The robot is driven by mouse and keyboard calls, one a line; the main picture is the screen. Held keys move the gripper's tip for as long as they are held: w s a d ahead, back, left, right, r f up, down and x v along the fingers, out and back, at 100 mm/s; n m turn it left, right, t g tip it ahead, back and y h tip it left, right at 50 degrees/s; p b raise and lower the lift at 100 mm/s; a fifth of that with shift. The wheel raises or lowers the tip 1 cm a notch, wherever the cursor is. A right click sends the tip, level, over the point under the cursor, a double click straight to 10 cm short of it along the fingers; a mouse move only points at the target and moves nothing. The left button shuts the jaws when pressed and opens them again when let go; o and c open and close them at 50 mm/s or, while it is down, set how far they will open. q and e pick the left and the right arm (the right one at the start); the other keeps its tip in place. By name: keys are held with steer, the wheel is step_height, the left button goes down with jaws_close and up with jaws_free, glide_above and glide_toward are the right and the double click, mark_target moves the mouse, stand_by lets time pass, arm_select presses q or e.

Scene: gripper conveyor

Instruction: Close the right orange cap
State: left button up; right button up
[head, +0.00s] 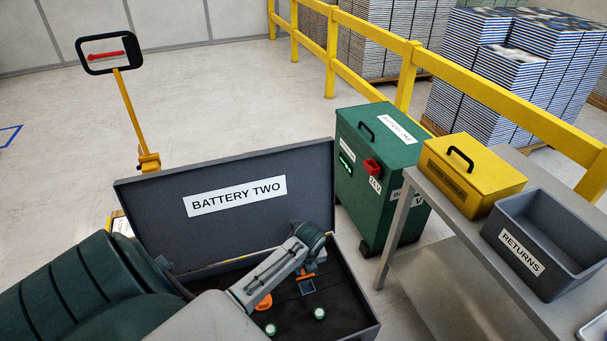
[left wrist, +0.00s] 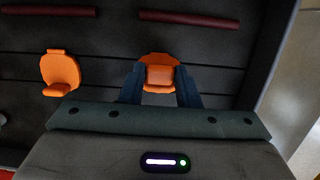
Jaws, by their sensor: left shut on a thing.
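The open grey case labelled BATTERY TWO (head: 236,195) holds the two orange caps. The left orange cap (head: 264,301) is partly hidden behind my arm; in the left wrist view it (left wrist: 60,72) is a round flap with a small tab. My left gripper (left wrist: 160,88) is shut on the tab of the right orange cap (left wrist: 160,62), with a dark blue finger on each side. In the head view the right orange cap (head: 305,275) shows only as a small strip by my left gripper (head: 307,286). My right gripper is out of view.
Two green-and-white round fittings (head: 319,314) lie in the case's near part. The raised lid stands behind my arm. Right of it stand a green cabinet (head: 370,150) and a grey table (head: 404,200) bearing a yellow box (head: 472,180) and a RETURNS bin (head: 520,252).

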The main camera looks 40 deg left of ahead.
mark_target(312, 301)
arm_select(q)
steer(key=d+y, duration=0.1)
steer(key=s+d+f+t+y, duration=0.1)
steer(key=y, duration=0.1)
steer(key=d+t+y+p, duration=0.1)
steer(key=shift+s+d+f+y, duration=0.2)
steer(key=shift+s+d+y, duration=0.1)
steer(key=shift+s+y, duration=0.1)
steer(key=d+f+t+y+b, duration=0.1)
steer(key=s+d+f+t+y+b, duration=0.1)
steer(key=y, duration=0.1)
steer(key=shift+y, duration=0.3)
steer(key=shift+s+d+f, duration=0.1)
steer(key=shift+s+f, duration=0.05)
steer(key=shift+f, duration=0.15)
steer(key=shift+s+d+f, duration=0.15)
steer(key=shift+d+f, duration=0.15)
steer(key=shift+f, duration=0.35)
steer(key=o, duration=1)
